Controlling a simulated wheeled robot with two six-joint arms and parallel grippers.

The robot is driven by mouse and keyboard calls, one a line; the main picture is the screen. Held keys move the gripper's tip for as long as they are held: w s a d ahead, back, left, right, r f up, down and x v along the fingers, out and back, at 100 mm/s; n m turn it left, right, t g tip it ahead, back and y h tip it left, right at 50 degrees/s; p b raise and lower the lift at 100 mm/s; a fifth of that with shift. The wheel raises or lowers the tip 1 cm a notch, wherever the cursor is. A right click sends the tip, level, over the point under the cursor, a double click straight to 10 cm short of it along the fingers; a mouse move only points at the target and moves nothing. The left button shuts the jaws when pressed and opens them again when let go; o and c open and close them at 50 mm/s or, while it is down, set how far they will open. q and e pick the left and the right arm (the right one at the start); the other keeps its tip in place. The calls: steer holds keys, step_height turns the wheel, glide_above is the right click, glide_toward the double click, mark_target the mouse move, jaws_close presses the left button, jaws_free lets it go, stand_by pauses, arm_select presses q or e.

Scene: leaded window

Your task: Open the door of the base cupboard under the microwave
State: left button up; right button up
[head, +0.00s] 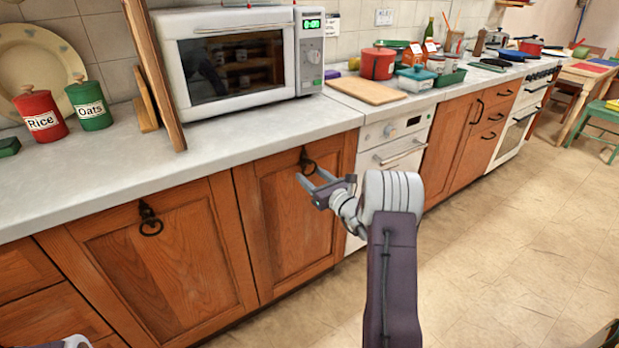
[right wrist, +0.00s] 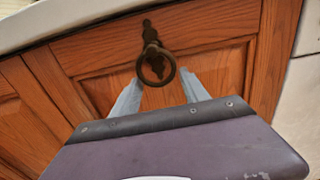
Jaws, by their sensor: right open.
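The base cupboard under the microwave (head: 240,62) has a brown wooden door (head: 285,235) with a dark ring handle (head: 308,165) near its top. The handle also shows in the right wrist view (right wrist: 157,65), hanging from a dark plate. My right gripper (head: 311,176) is open and empty, just in front of the door near the ring. In the right wrist view its two fingertips (right wrist: 161,80) point at the door, one on each side of the ring's lower part. The door looks shut. Only a small part of my left arm shows at the bottom left; its gripper is out of view.
A second wooden door (head: 175,270) with its own ring handle (head: 150,222) is to the left. The grey worktop (head: 250,130) overhangs the doors.

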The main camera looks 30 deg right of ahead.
steer(key=shift+w+a, duration=0.1)
steer(key=shift+w, duration=0.45)
jaws_close()
stand_by(1.0)
